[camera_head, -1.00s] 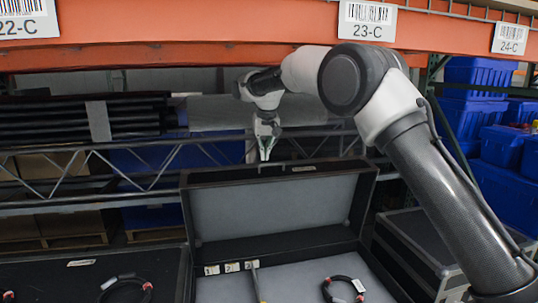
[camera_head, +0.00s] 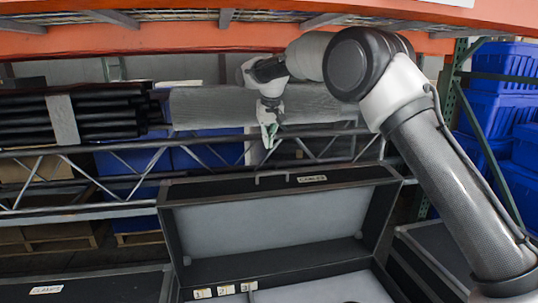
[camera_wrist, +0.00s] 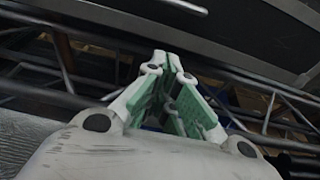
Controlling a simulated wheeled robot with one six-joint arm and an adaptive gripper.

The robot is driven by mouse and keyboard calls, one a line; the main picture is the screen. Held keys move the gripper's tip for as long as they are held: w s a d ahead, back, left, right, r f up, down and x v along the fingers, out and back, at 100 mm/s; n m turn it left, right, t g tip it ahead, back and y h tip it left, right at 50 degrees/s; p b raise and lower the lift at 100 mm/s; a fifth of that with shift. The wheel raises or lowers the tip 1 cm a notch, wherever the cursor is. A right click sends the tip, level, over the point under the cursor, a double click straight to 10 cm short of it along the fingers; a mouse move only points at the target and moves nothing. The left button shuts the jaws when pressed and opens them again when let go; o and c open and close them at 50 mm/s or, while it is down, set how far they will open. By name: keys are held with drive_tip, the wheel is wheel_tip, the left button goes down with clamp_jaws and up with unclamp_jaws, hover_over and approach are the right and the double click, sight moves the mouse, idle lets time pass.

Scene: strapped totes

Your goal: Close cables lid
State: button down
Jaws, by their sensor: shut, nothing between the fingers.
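The cables case stands open in the head view. Its black lid (camera_head: 180,190) is raised, with the grey inner face (camera_head: 265,225) toward me. A CABLES label (camera_head: 312,178) and a handle (camera_head: 272,178) are on the lid's upper edge. My gripper (camera_head: 268,146) points down just above that edge, near the handle, and looks apart from it. Its green-padded fingers are shut and empty, and they also show in the wrist view (camera_wrist: 172,62). A dark panel (camera_wrist: 265,35), probably the lid, lies beyond the fingertips there. The lid's back is hidden in the head view.
A metal truss (camera_head: 110,170) runs behind the lid, under an orange rack beam (camera_head: 150,38). A case labelled CLAMPS (camera_head: 85,287) is at the lower left. Blue totes (camera_head: 505,80) are stacked at the right. Another dark case (camera_head: 430,255) stands to the right of the cables case.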

hover_over(268, 179)
drive_tip(key=w+a, duration=0.1)
drive_tip(key=w, duration=0.3)
wheel_tip(268, 179, down, 9)
drive_tip(key=shift+f, duration=0.1)
drive_tip(key=shift+s+d, duration=0.3)
drive_tip(key=shift+s, duration=0.65)
drive_tip(key=shift+s+d, duration=0.25)
drive_tip(key=shift+s, duration=0.65)
